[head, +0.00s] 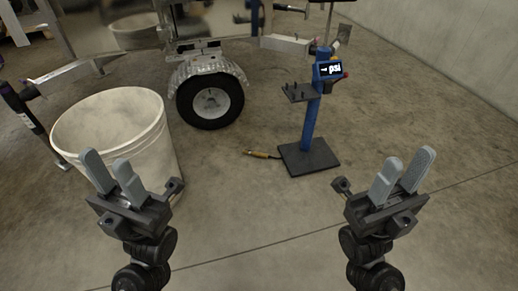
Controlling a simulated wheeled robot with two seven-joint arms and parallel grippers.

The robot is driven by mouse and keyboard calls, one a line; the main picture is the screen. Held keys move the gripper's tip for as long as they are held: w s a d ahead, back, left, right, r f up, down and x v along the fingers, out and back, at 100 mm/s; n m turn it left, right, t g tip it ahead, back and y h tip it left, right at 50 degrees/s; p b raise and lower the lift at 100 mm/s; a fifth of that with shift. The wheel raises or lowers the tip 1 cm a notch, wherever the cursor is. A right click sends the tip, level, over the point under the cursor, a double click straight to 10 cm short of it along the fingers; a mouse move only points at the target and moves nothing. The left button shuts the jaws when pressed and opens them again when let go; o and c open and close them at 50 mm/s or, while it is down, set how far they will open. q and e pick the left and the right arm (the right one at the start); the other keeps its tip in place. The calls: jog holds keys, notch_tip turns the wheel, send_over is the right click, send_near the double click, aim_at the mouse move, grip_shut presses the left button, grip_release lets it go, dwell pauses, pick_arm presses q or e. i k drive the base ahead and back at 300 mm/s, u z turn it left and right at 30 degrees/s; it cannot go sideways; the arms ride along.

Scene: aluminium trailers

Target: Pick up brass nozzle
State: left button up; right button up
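The brass nozzle (261,155) is small and lies on the concrete floor, just left of the black base plate of the blue stand. A thin dark hose or tip seems joined to it; the detail is too small to tell. My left gripper (106,164) is in front of the white bucket, its two grey fingers apart and nothing between them. My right gripper (404,166) is at the lower right, its fingers also apart and empty. Both grippers are nearer to me than the nozzle and do not touch it.
A blue stand (311,124) with a psi display (330,70) rises from a black base plate (309,157). A white bucket (158,121) stands at the left. A trailer wheel (210,104) is behind. The floor between my grippers is clear. A wall (440,40) is at the back right.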

aim_at(255, 154)
jog(key=u, duration=0.15)
jog(key=i, duration=1.8)
jog(key=u, duration=0.25)
